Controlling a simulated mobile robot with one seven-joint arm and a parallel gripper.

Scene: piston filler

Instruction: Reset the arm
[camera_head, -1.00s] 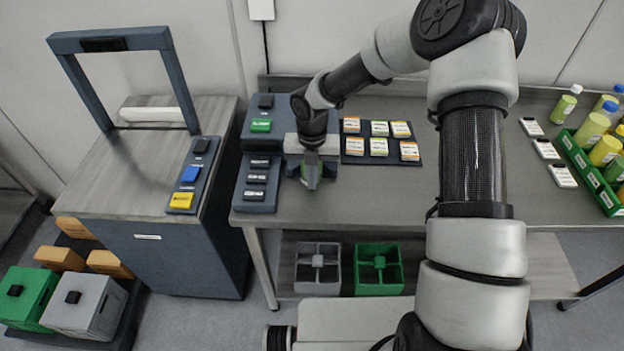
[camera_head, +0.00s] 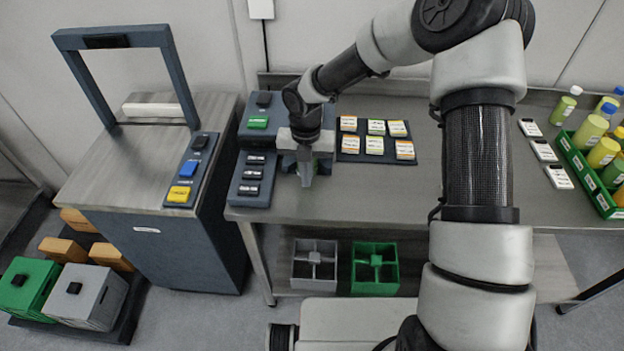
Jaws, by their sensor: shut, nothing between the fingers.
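My gripper (camera_head: 306,178) is at the left end of the grey workbench (camera_head: 395,190). It points down in front of the dark blue filler machine (camera_head: 268,104), just right of the panel with several black buttons (camera_head: 254,174). Its fingers are shut and hold nothing that shows. Part of the machine behind it is hidden by the wrist. My arm reaches up from the bottom centre, bends at the top right and comes down leftward to the gripper.
Several white and orange labelled cards (camera_head: 375,146) lie on a dark mat right of the gripper. A green crate of bottles (camera_head: 590,172) stands far right. A framed station (camera_head: 150,200) with coloured buttons stands left. Grey and green crates (camera_head: 374,284) sit on the lower shelf.

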